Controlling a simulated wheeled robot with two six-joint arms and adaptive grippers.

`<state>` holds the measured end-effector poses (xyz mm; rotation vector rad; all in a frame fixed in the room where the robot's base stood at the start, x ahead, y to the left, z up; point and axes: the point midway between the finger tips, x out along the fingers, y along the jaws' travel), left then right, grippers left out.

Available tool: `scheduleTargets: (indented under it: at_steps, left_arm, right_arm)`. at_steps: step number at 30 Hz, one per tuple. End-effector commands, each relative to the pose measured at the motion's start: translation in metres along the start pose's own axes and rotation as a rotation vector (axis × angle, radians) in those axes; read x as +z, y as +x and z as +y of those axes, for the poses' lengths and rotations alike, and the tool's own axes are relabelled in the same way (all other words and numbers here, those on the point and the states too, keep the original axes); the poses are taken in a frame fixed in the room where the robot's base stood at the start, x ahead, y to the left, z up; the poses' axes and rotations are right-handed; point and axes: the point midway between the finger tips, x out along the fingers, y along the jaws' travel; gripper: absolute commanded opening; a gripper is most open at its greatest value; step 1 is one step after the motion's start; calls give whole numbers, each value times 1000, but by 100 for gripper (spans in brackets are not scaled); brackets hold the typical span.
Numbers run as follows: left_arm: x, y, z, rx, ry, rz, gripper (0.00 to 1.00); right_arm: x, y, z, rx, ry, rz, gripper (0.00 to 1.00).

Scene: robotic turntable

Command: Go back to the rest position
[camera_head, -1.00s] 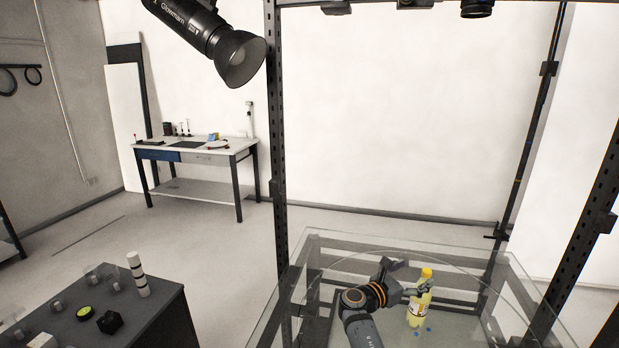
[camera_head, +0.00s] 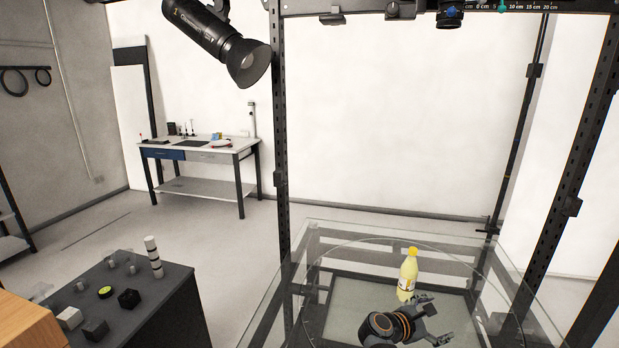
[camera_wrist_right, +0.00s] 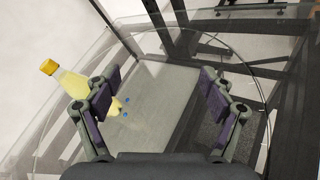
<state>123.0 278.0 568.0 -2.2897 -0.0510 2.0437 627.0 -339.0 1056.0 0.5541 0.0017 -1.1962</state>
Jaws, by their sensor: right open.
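A yellow bottle (camera_head: 408,274) with a yellow cap stands upright on the round glass turntable (camera_head: 330,262). My right gripper (camera_head: 436,317) is open and empty, on the near side of the bottle and apart from it in the head view. In the right wrist view, the bottle (camera_wrist_right: 75,84) shows at the left, outside the jaws and partly hidden by the left finger. The right gripper (camera_wrist_right: 160,98) has its fingers spread wide there, with only the glass between them. My left gripper is not in view.
A dark metal frame post (camera_head: 281,150) rises at the turntable's left, and other posts stand at the right. A lamp (camera_head: 222,42) hangs at the top. A dark cabinet (camera_head: 165,300) with small blocks stands at the lower left. A workbench (camera_head: 200,152) is far back.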

Motion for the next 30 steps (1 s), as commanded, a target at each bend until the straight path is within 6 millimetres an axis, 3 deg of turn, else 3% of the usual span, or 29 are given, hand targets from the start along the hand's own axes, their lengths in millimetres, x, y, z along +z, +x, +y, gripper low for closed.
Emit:
scheduleTargets:
  at_steps: [6,9,12,18,27,29,30]
  left_arm:
    - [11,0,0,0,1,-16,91]
    - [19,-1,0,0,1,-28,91]
    - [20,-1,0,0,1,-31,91]
    - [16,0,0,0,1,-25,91]
    - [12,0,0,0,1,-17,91]
    - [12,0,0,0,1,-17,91]
    - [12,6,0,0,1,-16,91]
  right_arm:
    - [-21,4,-108,-196,463,180,83]
    - [-28,-12,-160,-325,740,287,83]
    - [-31,-37,-196,-451,964,382,83]
    - [-28,-92,-237,-668,1238,525,83]
    - [-11,-173,-267,-957,1437,671,83]
    - [-6,-189,-272,-1009,1457,692,83]
    - [-21,-182,-276,-1016,1458,687,83]
